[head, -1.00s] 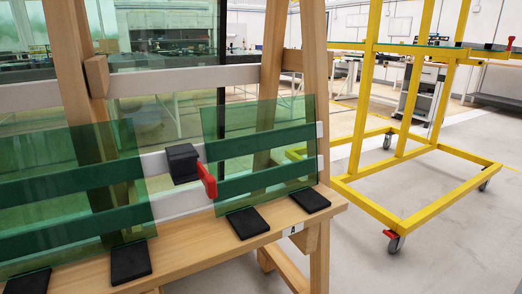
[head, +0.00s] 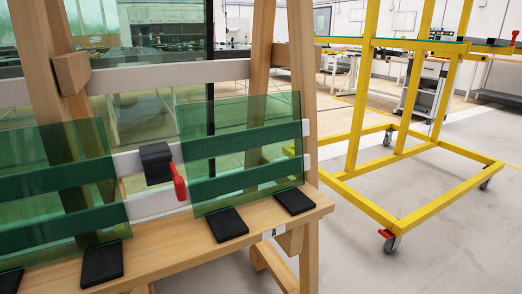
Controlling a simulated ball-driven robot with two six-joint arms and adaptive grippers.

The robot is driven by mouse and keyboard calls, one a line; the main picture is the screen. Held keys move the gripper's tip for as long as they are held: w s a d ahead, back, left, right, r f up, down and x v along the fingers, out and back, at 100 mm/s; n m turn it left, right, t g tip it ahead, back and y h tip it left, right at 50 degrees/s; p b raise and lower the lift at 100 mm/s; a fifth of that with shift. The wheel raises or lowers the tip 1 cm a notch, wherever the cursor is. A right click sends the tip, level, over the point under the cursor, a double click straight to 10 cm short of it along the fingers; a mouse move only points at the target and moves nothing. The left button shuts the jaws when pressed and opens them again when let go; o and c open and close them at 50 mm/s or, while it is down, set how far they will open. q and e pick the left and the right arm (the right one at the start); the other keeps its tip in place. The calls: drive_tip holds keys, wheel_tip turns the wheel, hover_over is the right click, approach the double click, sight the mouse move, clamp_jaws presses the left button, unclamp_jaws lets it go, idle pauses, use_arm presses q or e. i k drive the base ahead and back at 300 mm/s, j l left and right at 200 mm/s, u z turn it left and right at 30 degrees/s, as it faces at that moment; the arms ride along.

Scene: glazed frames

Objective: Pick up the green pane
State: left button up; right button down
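Two green tinted panes stand on a wooden A-frame rack. The right green pane (head: 243,148) leans against the rack's white rails, its lower edge by two black pads (head: 228,224). The left green pane (head: 55,190) leans the same way, cut off by the left picture edge, with black pads (head: 102,263) at its foot. A black block with a red handle (head: 179,182) sits on the rail between the panes. Neither of my grippers shows in the head view.
The wooden ledge (head: 190,250) runs along the rack's front. A yellow wheeled frame (head: 405,222) stands to the right, with a flat green sheet and dark items on its upper level. Grey floor (head: 345,265) is clear between them. Benches stand behind.

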sight(238, 151)
drive_tip(key=u, duration=0.8)
drive_tip(key=i+l+u, duration=0.1)
drive_tip(key=l+u, duration=0.9)
drive_tip(key=l, duration=0.15)
drive_tip(key=i+l, duration=0.05)
